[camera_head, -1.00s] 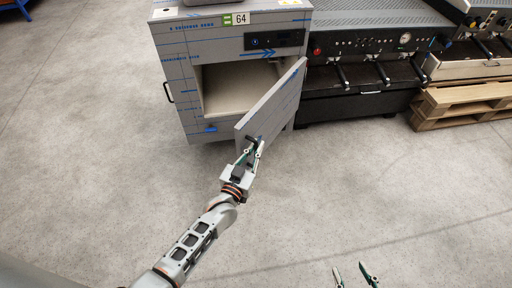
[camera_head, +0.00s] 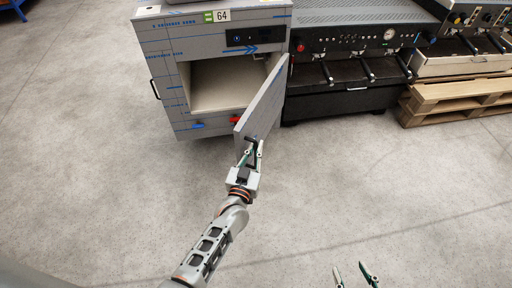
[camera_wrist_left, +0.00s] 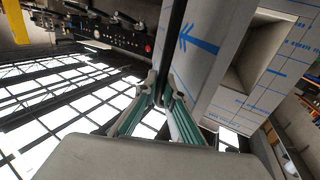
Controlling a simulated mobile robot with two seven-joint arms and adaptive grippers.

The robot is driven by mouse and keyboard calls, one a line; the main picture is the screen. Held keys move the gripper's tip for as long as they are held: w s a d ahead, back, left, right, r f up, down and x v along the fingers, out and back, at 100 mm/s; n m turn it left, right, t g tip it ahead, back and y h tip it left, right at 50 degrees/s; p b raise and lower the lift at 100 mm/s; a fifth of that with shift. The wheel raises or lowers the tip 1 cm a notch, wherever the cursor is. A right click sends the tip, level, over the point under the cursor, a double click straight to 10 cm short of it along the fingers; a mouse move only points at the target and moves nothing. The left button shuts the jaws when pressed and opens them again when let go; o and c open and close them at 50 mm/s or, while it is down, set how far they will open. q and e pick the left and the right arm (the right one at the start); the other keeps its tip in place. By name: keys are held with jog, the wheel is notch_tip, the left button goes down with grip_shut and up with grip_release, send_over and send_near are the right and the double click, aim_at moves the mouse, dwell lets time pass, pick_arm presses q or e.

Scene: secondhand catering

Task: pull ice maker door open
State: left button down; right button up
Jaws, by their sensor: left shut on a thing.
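The ice maker (camera_head: 200,133) is a grey box with blue-printed film and a tag reading 64. Its door (camera_head: 263,108) is hinged on the right and stands wide open, and the pale empty inside shows. My left gripper (camera_head: 252,146) is shut on the dark door handle (camera_head: 248,140) near the door's free edge. In the left wrist view the fingers (camera_wrist_left: 161,100) close around the dark handle bar (camera_wrist_left: 172,50) beside the door. My right gripper (camera_head: 354,274) shows only its two fingertips at the bottom edge, apart and empty.
A black espresso machine (camera_head: 350,98) stands close to the right of the ice maker, behind the door. Wooden pallets (camera_head: 460,103) lie further right. The concrete floor (camera_head: 370,190) in front is clear.

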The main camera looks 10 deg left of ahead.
pick_arm(q)
jog(key=shift+f, duration=0.1)
jog(key=c, duration=2.4)
grip_release()
jog(key=shift+c, duration=0.2)
